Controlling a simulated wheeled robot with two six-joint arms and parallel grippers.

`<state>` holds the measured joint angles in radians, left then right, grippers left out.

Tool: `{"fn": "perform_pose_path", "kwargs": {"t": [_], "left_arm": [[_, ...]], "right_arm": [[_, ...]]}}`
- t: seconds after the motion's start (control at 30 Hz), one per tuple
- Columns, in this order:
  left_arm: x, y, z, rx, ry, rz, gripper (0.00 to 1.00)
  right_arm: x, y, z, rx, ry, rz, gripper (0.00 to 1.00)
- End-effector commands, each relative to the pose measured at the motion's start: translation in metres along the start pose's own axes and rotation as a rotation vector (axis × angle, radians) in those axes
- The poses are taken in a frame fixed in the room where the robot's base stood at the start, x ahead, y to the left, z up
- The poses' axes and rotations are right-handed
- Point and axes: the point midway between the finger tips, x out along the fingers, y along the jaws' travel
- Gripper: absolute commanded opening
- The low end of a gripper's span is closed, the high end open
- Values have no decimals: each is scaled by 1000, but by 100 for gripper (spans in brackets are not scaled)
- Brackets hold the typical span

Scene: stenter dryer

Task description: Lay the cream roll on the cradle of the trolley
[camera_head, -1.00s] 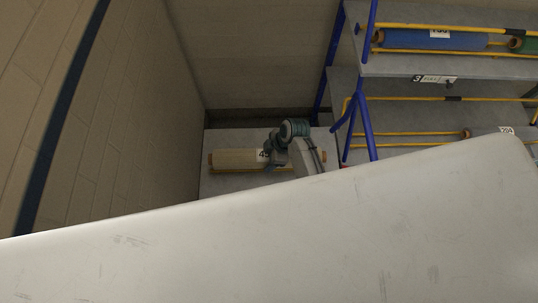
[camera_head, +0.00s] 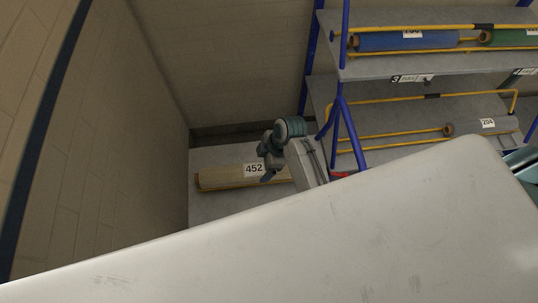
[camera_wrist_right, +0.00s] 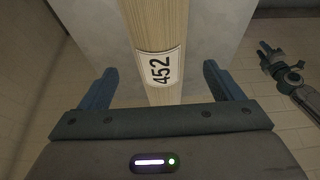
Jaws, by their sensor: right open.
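The cream roll (camera_head: 225,178), with a white label reading 452, lies on a grey surface in the head view. My right gripper (camera_head: 267,172) is above it, just right of the label. In the right wrist view the open right gripper (camera_wrist_right: 160,87) has its two dark fingers on either side of the roll (camera_wrist_right: 158,25), with gaps on both sides; the label (camera_wrist_right: 160,68) is between them. My left gripper (camera_wrist_right: 269,52) is small at the right of the wrist view, over the floor; its opening is unclear. I cannot make out the trolley or its cradle.
A rack with blue posts (camera_head: 343,120) and yellow rails stands right of the cream roll. It holds a blue roll (camera_head: 385,42), a green roll (camera_head: 505,37) and a grey roll (camera_head: 470,127). A brick wall (camera_head: 90,130) is on the left. A large pale surface hides the lower head view.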

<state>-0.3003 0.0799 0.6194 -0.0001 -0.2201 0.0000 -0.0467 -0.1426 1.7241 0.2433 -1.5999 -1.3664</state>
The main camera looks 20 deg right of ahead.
Motion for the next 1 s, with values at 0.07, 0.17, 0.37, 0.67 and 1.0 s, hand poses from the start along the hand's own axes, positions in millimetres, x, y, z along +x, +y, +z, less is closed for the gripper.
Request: {"fn": "perform_pose_path", "kwargs": {"t": [0.07,0.17,0.37,0.67,1.0], "left_arm": [[6,0,1,0,0,0,36],[10,1,1,0,0,0,36],[13,1,1,0,0,0,36],[12,1,1,0,1,0,36],[12,1,1,0,1,0,36]], "right_arm": [[-15,1,2,-1,-2,4,86],[-32,1,1,-2,-1,4,86],[-52,1,0,0,-1,1,86],[-56,0,0,0,-1,0,86],[-55,0,0,3,-1,0,86]]}}
